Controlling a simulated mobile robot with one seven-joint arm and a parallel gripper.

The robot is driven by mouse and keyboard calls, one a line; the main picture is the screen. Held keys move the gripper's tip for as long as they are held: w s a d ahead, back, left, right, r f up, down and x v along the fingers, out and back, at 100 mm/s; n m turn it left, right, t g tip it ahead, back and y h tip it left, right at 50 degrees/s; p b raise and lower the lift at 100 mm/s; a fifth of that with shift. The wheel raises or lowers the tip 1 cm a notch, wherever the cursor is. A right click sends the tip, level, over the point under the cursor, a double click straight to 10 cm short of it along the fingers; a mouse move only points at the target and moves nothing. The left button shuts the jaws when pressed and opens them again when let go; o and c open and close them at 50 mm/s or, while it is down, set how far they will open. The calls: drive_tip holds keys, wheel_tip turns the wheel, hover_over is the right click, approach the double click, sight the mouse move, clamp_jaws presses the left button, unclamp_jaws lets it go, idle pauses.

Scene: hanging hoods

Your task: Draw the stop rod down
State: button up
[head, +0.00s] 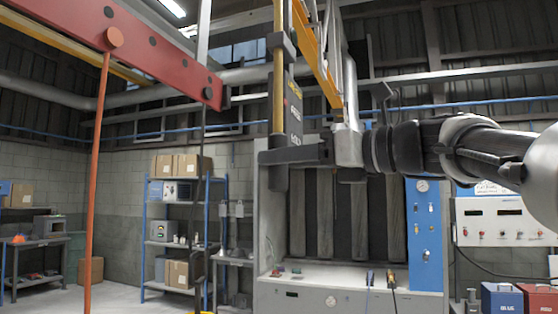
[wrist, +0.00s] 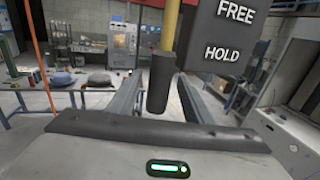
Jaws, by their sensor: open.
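The stop rod is a yellow upright rod (head: 278,75) in the head view, with a dark cylindrical grip (head: 278,180) at its lower end. In the wrist view the yellow rod (wrist: 171,24) runs down into the dark grip (wrist: 159,82). A dark plate (head: 294,108) stands beside the rod; in the wrist view the plate (wrist: 228,32) reads FREE above HOLD. My gripper (head: 290,154) reaches in from the right at the height of the grip. In the wrist view its open fingers (wrist: 160,100) lie on both sides of the grip. I cannot tell whether either finger touches it.
A red beam (head: 150,48) with a hanging orange rod (head: 97,165) is at the left. A workbench cabinet (head: 330,298) stands below my gripper. A blue panel (head: 425,235) and a white control box (head: 500,222) are at the right. Shelves (head: 183,205) stand farther back.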

drive_tip(key=shift+x, duration=0.9)
drive_tip(key=shift+c, duration=0.4)
clamp_jaws()
wheel_tip(320, 180, down, 7)
drive_tip(key=b, duration=0.2)
drive_tip(key=shift+r+b, duration=0.2)
drive_tip(key=shift+b, duration=0.2)
drive_tip(key=shift+o, duration=0.4)
unclamp_jaws()
drive_tip(key=shift+r, duration=0.1)
drive_tip(key=v, duration=1.7)
drive_tip(key=shift+d, duration=0.25)
